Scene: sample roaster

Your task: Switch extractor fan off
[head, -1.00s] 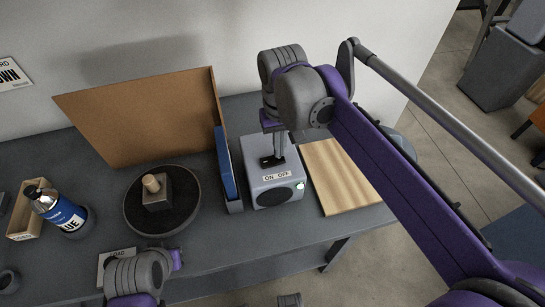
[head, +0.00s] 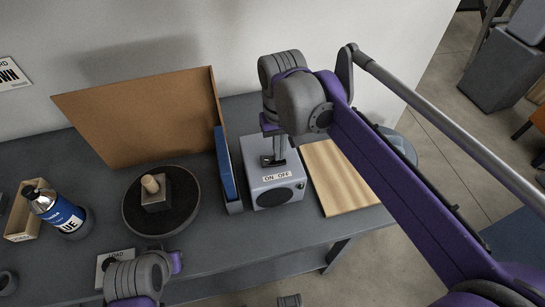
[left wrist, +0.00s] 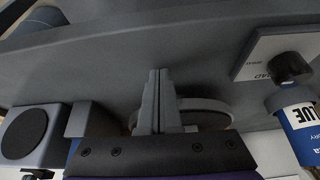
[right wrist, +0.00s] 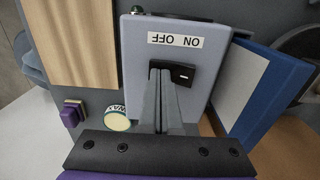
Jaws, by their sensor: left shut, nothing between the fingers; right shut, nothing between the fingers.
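The extractor fan is a grey box (head: 261,194) with an ON OFF label, a round dark grille on its front and a small lamp, on the bench in the head view. In the right wrist view its top shows a black rocker switch (right wrist: 184,74) beside the label (right wrist: 176,40), and the lamp (right wrist: 137,10) looks dark. My right gripper (right wrist: 160,72) is shut and empty, its tips at the switch and hiding part of it; I cannot tell if they touch. My left gripper (left wrist: 158,76) is shut and empty over the front of the bench.
A blue folder (head: 225,165) stands close left of the box. A wooden board (head: 338,180) lies to its right. A brown panel (head: 145,120), a round dark plate (head: 188,215) with a knobbed block and a blue bottle (head: 57,208) are further left.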

